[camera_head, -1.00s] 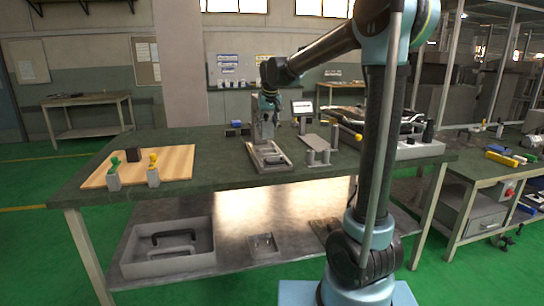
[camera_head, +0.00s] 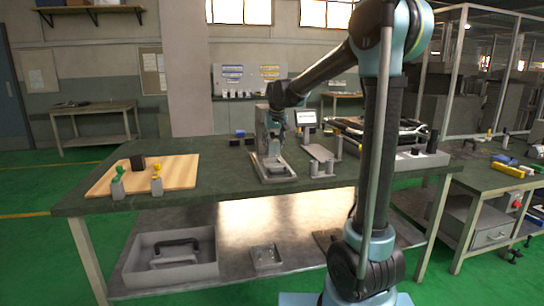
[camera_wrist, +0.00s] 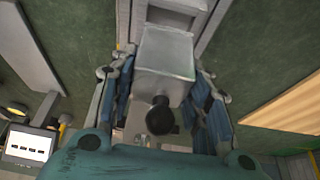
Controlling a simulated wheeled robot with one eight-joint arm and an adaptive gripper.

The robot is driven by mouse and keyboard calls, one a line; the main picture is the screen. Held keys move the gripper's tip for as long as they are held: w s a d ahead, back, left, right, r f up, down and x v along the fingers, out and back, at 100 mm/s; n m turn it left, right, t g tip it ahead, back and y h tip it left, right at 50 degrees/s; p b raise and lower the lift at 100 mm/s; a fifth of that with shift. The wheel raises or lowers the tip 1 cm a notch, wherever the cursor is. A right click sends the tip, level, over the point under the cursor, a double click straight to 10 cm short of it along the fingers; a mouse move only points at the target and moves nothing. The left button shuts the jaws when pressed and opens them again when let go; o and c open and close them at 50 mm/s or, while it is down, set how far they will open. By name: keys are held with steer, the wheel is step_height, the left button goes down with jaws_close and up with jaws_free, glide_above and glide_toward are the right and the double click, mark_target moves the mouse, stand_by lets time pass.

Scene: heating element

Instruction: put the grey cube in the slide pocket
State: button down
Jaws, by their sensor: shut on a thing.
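The grey cube (camera_wrist: 165,55), with a black round knob (camera_wrist: 160,117), sits between the two blue-padded fingers of my gripper (camera_wrist: 163,85) in the wrist view. My gripper is shut on it. In the head view my gripper (camera_head: 279,143) is low over the slide fixture (camera_head: 259,177), a long grey tray on the green bench. The slide's pale rails (camera_wrist: 216,22) show beyond the cube in the wrist view. The pocket is mostly hidden by the cube and gripper, so I cannot tell whether the cube touches it.
A grey upright housing (camera_head: 263,130) stands behind the slide. Grey posts (camera_head: 322,168) and a small screen (camera_head: 306,117) are to its right.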

mark_target(273, 152)
steer(key=shift+f, duration=2.15)
steer(key=c, duration=0.9)
jaws_free()
steer(key=shift+f, duration=0.1)
steer(key=shift+o, duration=0.2)
steer(key=v, duration=1.2)
steer(key=s+d+f, duration=0.3)
steer(key=s+d, duration=0.5)
steer(key=s+d+f+m, duration=0.1)
steer(key=s+d+f, duration=0.4)
steer(key=s+f, duration=0.2)
steer(key=s+d+f+m+g, duration=0.1)
steer(key=s+d+f, duration=0.3)
steer(key=s+f, duration=0.3)
steer(key=s+d+f+m+g+h, duration=0.1)
steer(key=s+d+f, duration=0.4)
steer(key=s, duration=0.9)
steer(key=shift+s+d+f, duration=0.3)
steer(key=shift+s+f, duration=0.05)
steer(key=shift+f, duration=0.55)
